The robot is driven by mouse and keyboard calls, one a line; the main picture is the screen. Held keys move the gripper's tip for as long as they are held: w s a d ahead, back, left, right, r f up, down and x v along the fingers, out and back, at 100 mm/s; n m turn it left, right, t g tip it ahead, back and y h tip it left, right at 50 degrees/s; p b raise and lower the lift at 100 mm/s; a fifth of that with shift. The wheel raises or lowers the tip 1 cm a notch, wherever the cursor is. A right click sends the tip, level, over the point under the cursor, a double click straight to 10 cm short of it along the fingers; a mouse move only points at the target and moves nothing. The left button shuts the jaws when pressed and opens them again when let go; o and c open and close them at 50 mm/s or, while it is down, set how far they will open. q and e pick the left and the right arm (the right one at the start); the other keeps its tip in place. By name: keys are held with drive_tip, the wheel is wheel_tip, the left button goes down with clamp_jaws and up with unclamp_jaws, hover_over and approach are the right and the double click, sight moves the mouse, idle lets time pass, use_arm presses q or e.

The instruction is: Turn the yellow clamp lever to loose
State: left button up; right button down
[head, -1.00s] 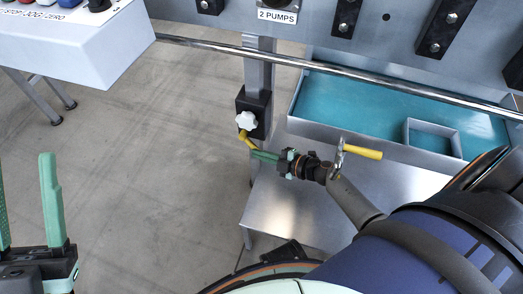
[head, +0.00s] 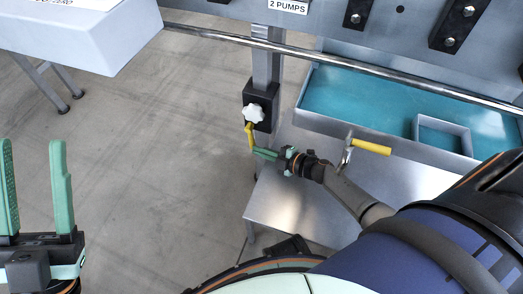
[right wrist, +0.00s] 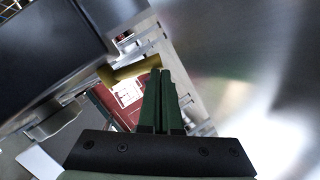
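The yellow clamp lever (head: 250,137) hangs nearly straight down below a white star knob (head: 254,113) on a black clamp block (head: 262,97). My right gripper (head: 262,153) has its green fingers together, and their tips are at the lever's lower end. In the right wrist view a yellow bar, apparently the lever (right wrist: 130,70), lies across and left of the right gripper's fingertips (right wrist: 160,75), not between them. Whether they touch cannot be told. My left gripper (head: 35,180) is open and empty at the lower left of the head view.
A steel rail (head: 340,62) runs across above the clamp. A grey tray with a teal floor (head: 350,95) stands to the right. A second yellow handle (head: 371,147) shows above the grey shelf (head: 285,205).

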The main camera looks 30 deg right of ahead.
use_arm(q)
drive_tip(key=shift+r, duration=0.15)
use_arm(e)
drive_tip(key=shift+r, duration=0.15)
use_arm(q)
drive_tip(key=shift+r+p, duration=0.7)
drive_tip(key=shift+p, duration=0.2)
use_arm(e)
drive_tip(key=shift+r, duration=0.65)
drive_tip(key=p+v, duration=0.4)
drive_tip(key=v, duration=0.7)
drive_tip(key=shift+s, duration=0.1)
drive_tip(key=shift+s+d+r, duration=0.15)
drive_tip(key=shift+s+d, duration=0.2)
drive_tip(key=shift+s, duration=0.2)
use_arm(q)
drive_tip(key=r, duration=0.4)
drive_tip(key=shift+s+a+r, duration=0.1)
drive_tip(key=shift+a+r, duration=0.25)
drive_tip(key=shift+f, duration=0.1)
